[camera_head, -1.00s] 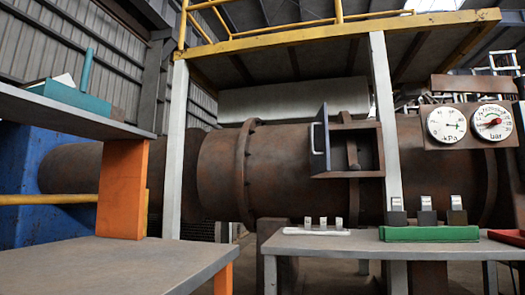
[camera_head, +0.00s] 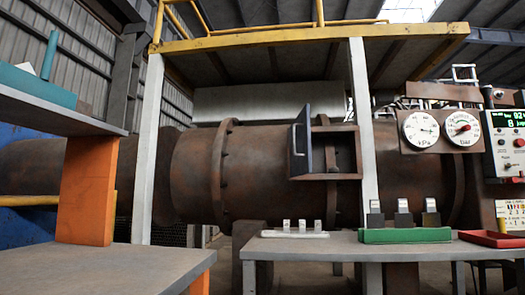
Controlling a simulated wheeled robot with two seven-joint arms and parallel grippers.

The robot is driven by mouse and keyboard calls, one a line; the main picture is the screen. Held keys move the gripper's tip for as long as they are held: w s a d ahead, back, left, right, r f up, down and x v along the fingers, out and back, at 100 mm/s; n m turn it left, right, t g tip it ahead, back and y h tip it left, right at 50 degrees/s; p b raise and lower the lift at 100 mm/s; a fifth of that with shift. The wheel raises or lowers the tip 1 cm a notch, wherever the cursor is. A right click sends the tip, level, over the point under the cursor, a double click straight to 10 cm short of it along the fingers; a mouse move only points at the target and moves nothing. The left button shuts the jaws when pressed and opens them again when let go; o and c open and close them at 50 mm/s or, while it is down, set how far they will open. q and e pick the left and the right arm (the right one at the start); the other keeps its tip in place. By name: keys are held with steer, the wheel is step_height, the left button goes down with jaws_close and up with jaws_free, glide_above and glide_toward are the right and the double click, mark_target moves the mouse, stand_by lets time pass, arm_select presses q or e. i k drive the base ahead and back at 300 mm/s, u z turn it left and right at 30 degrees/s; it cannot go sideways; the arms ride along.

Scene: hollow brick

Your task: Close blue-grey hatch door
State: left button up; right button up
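The blue-grey hatch door (camera_head: 302,142) stands swung open at the left side of a square hatch frame (camera_head: 352,152) on the big rusty cylinder (camera_head: 195,178). A pale handle shows on the door's left face. The door is seen nearly edge-on, and the hatch opening to its right is uncovered. Neither of my grippers shows in the head view.
A grey table (camera_head: 340,246) stands below the hatch, with a white strip of small blocks (camera_head: 295,231), a green tray (camera_head: 405,235) and a red tray (camera_head: 490,239). A nearer grey table (camera_head: 90,268) and a shelf (camera_head: 50,112) on an orange post (camera_head: 87,190) fill the left. A white post (camera_head: 362,120) stands right of the hatch.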

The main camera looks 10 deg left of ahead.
mark_target(300, 150)
steer(key=u, duration=0.05)
steer(key=i, duration=1.05)
steer(key=u, duration=0.05)
